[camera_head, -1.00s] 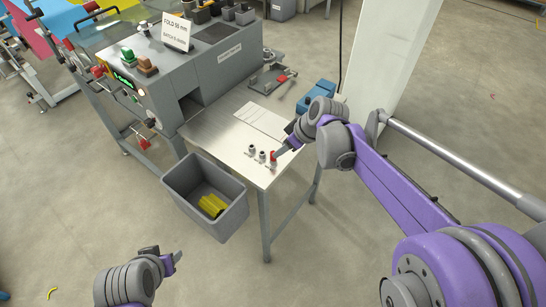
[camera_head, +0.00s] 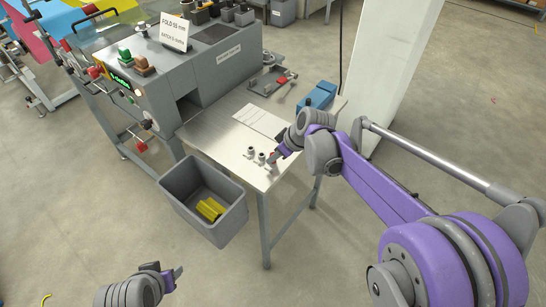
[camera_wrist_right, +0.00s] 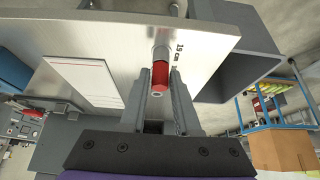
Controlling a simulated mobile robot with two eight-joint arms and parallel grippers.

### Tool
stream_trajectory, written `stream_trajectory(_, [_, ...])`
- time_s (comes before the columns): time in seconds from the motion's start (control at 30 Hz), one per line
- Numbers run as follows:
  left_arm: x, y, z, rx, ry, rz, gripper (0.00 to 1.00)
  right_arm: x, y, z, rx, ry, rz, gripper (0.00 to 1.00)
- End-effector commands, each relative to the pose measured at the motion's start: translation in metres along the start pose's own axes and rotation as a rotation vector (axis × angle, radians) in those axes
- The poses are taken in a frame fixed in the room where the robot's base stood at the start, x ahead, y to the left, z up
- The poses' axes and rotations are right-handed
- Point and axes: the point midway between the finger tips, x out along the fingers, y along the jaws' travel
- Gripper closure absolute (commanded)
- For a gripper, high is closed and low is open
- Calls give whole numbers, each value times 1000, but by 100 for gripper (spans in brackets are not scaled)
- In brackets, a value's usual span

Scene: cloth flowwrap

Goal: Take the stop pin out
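The stop pin (camera_wrist_right: 160,76) has a red grip and stands in a silver socket at the table's edge, beside the "19 cm" mark. It also shows as a small red spot in the head view (camera_head: 272,157). My right gripper (camera_wrist_right: 161,80) is at the pin, with one finger on each side of the red grip. The fingers look slightly apart from it; contact is hard to judge. My left gripper (camera_head: 174,277) is low in the head view, away from the table; its finger gap is not clear.
Two grey sockets (camera_head: 256,155) stand left of the pin on the steel table (camera_head: 215,130). A white sheet (camera_head: 258,120) lies behind them. A grey bin (camera_head: 230,222) with yellow pieces stands below the table's front edge. The folding machine (camera_head: 210,65) stands behind.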

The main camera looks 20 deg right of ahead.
Motion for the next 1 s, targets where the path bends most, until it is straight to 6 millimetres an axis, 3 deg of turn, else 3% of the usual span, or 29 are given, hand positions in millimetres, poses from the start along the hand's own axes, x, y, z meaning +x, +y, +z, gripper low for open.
stream_trajectory(0.03, [0, 0, 0, 0, 0, 0, 50, 0, 0, 0, 0, 0, 0, 81])
stream_trajectory(0.13, [0, 0, 0, 0, 0, 0, 50, 0, 0, 0, 0, 0, 0, 99])
stream_trajectory(0.17, [0, 0, 0, 0, 0, 0, 50, 0, 0, 0, 0, 0, 0, 100])
stream_trajectory(0.63, [-1, 0, -1, 0, 1, 0, 50, -1, 0, -1, 0, 0, 0, 100])
stream_trajectory(1.0, [-10, 0, -11, 0, 9, 0, 50, -16, 0, -9, 0, 0, 0, 100])
